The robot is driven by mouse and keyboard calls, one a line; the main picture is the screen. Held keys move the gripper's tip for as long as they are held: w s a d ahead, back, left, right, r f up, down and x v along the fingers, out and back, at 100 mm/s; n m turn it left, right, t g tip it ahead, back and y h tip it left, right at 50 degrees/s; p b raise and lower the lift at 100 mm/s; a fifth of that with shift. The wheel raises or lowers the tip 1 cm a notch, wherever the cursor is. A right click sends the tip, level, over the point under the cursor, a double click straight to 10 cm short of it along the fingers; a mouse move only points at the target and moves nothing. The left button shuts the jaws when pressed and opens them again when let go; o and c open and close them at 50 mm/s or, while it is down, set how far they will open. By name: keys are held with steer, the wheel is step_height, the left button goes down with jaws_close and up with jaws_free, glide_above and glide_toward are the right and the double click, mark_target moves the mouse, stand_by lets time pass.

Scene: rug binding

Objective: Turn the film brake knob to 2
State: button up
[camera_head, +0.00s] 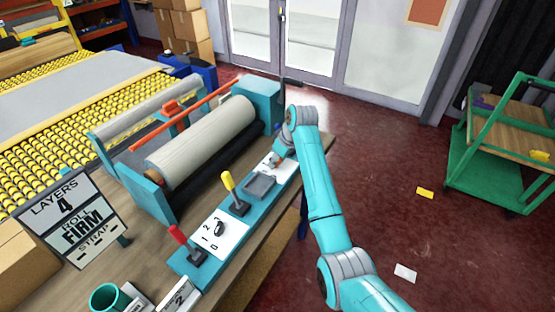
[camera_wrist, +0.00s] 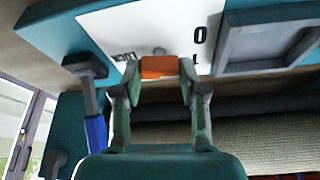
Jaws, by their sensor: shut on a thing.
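My gripper (camera_head: 274,160) is down at the far end of the teal control strip (camera_head: 190,265), beyond a grey tray. In the wrist view my gripper (camera_wrist: 160,75) has its two fingers shut on an orange knob (camera_wrist: 160,66). The knob sits at a white plate (camera_wrist: 150,30) with a "0" and a "1" at its right; other marks are too unclear to read. The knob's pointer and setting cannot be told. In the head view the arm hides this knob. A separate dark knob (camera_head: 219,228) stands on a numbered white plate nearer the front. I cannot read which knob is the film brake.
A red lever (camera_head: 185,242) and a yellow lever (camera_head: 233,190) stand on the strip. The grey tray (camera_head: 260,186) lies between the yellow lever and my gripper. A blue lever (camera_wrist: 95,125) is close left in the wrist view. The film roll (camera_head: 205,143) lies behind the strip.

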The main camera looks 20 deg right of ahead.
steer(key=m+h, duration=0.1)
steer(key=m, duration=0.2)
steer(key=m+h, duration=0.1)
steer(key=m, duration=0.3)
steer(key=shift+a+t+h, duration=0.2)
steer(key=shift+t+h, duration=0.2)
steer(key=m+h, duration=0.1)
steer(key=m, duration=0.2)
steer(key=m+h, duration=0.1)
steer(key=m, duration=0.2)
steer(key=shift+m+g, duration=0.4)
steer(key=shift+h, duration=0.3)
steer(key=o, duration=1.1)
steer(key=shift+o, duration=0.2)
steer(key=v, duration=1.2)
steer(key=shift+w, duration=0.1)
